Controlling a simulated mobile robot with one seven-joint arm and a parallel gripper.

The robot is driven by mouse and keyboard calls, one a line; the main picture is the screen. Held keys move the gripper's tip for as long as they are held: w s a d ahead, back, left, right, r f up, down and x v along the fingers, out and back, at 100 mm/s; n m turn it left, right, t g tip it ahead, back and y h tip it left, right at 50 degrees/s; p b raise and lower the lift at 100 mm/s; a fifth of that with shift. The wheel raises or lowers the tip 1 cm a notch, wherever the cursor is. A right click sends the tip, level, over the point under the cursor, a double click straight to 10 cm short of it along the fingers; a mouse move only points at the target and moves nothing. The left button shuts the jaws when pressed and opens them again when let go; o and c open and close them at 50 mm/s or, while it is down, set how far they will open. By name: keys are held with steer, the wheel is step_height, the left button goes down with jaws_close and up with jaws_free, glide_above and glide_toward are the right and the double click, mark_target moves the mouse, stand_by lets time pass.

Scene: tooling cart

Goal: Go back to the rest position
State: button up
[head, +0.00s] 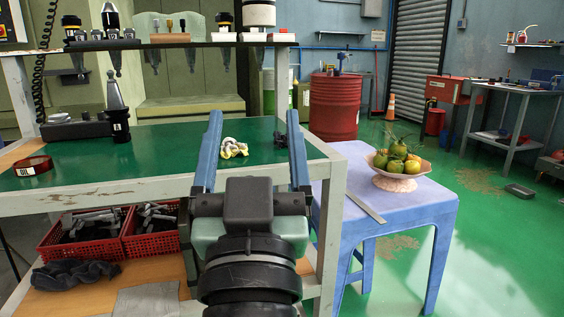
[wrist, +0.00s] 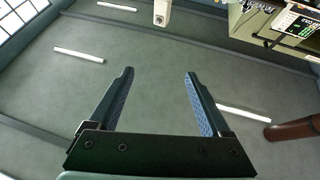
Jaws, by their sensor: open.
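My gripper (head: 250,150) is in the lower middle of the head view, in front of the tooling cart. Its two blue fingers are spread wide apart with nothing held between them. In the wrist view my gripper (wrist: 158,88) is also open and empty, with the ceiling and its light strips behind it, so it is tilted upward. In the head view a small white and yellow crumpled item (head: 233,148) on the green cart top (head: 170,150) shows between the fingers. A small dark item (head: 280,139) shows beside the right finger, partly hidden by it.
A blue stool (head: 400,205) with a bowl of fruit (head: 396,183) stands right of the cart. A red oil can (head: 33,166) lies on the cart top at left. Red baskets (head: 85,235) sit on the lower shelf. A red drum (head: 335,105) stands behind; green floor is open at right.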

steer(key=s+d+r+t+h+p, duration=0.1)
steer(key=s+r+t+p, duration=0.15)
steer(key=s+r, duration=0.4)
steer(key=s+d+r+t+p, duration=0.1)
steer(key=s+d+r+p, duration=0.15)
steer(key=r, duration=0.75)
step_height(320, 180, up, 34)
steer(key=p, duration=3.4)
steer(key=shift+w+a+r+p, duration=0.15)
steer(key=shift+a+r+p, duration=0.05)
steer(key=shift+a+p, duration=0.2)
